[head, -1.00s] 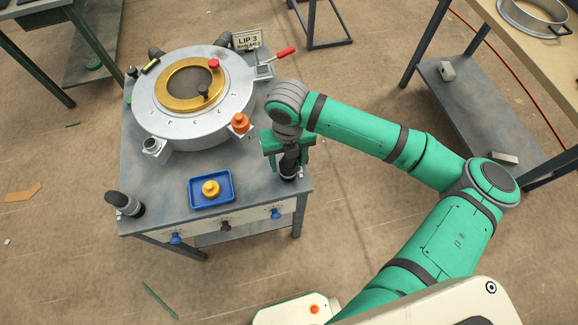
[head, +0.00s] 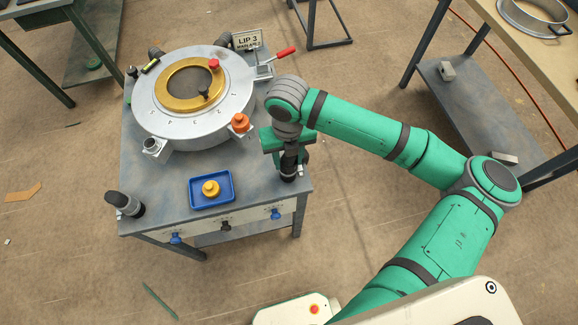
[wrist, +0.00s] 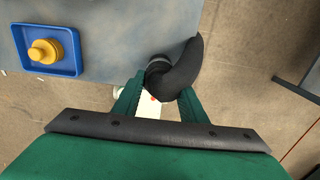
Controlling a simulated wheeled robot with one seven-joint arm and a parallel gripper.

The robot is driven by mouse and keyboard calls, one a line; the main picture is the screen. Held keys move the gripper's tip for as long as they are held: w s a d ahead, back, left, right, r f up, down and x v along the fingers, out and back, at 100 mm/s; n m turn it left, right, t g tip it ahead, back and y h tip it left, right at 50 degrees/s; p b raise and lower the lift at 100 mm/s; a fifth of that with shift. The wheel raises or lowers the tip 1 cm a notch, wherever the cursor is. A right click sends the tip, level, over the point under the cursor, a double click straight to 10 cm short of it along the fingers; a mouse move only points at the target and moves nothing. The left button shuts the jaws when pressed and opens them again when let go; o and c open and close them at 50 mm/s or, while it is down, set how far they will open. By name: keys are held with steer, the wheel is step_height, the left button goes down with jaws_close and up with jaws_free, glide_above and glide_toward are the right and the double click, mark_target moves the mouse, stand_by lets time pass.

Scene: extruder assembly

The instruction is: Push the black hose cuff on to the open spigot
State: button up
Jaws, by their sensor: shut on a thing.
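My gripper (wrist: 160,100) is shut on a black hose cuff (wrist: 178,72) at the table's front right corner. The cuff is dark and curved in the wrist view, between the two green fingers. In the head view the held cuff (head: 289,167) shows below my gripper, partly hidden by it. The open spigot (head: 153,146) is a short silver tube at the front left of the silver ring body (head: 193,125). It lies to the left of my gripper, well apart from the cuff. A second spigot at the ring's front right carries an orange plug (head: 240,122).
A blue tray (head: 194,203) with a yellow knobbed part (head: 210,188) sits between the two front corners. Another black hose end (head: 126,204) stands at the front left corner. A red-handled lever (head: 284,53) sticks out behind the ring.

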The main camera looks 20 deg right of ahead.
mark_target(288, 161)
steer(key=shift+r, duration=2.4)
